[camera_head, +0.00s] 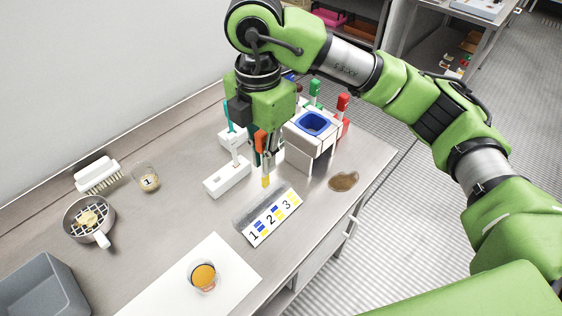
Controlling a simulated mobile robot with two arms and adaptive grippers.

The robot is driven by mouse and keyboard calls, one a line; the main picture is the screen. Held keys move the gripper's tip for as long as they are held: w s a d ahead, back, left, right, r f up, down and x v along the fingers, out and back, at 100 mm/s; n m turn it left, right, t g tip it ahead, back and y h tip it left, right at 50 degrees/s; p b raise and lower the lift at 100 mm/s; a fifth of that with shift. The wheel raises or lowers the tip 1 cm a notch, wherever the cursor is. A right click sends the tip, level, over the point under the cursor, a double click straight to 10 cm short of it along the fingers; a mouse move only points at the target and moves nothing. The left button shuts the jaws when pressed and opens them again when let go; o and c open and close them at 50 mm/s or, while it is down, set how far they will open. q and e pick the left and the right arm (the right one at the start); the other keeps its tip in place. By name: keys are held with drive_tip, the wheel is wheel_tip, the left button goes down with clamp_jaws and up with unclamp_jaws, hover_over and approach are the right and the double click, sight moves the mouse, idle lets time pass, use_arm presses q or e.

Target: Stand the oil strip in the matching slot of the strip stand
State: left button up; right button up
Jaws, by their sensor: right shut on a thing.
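My right gripper (267,158) points down over the table. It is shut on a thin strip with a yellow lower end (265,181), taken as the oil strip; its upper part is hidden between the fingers. The strip hangs roughly upright, just behind a low sloped numbered stand (246,212), apparently the strip stand. Its white front shows 1, 2 and 3 beside blue and yellow patches. Its slots are not clear from here, and I cannot tell whether the strip touches it. My left gripper is not in view.
White blocks with a teal-topped stick (228,182) and a white box with a blue opening (314,123) stand close by. A brown puddle (343,181) lies right. A cup of orange liquid (203,277) stands on a white sheet (160,290). A pan (101,236) and grey bin (38,290) are left.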

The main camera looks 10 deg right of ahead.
drive_tip(key=w+d+f+p, duration=0.3)
drive_tip(key=w+f, duration=0.4)
drive_tip(key=f, duration=0.3)
drive_tip(key=shift+w+d+f, duration=0.35)
drive_tip(key=shift+w+d, duration=0.05)
drive_tip(key=shift+d, duration=0.35)
drive_tip(key=shift+f+b, duration=0.35)
drive_tip(key=shift+f, duration=0.3)
drive_tip(key=o, duration=0.8)
drive_tip(key=shift+c, duration=0.2)
drive_tip(key=shift+r, duration=0.15)
